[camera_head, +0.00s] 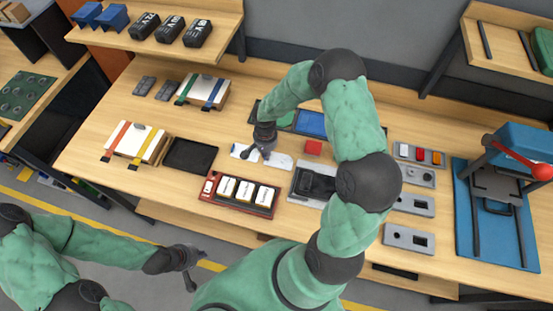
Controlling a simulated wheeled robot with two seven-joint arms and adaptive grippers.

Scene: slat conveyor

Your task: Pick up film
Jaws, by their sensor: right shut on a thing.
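The film looks like a pale, whitish sheet (281,160) lying at the middle of the wooden table. My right gripper (257,155) points down over it, with its fingers shut on the film. The fingers hide part of the film, and I cannot tell whether it is lifted off the table. My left gripper (191,280) hangs low in front of the table's front edge, away from the film. Its fingers are small and dark here, so its opening is unclear.
Close around the film are a red block (313,148), a blue tray (312,124), a red holder with white pieces (212,189), a black tray (168,157) and a grey-and-black device (299,181). A blue press (463,215) stands at the right.

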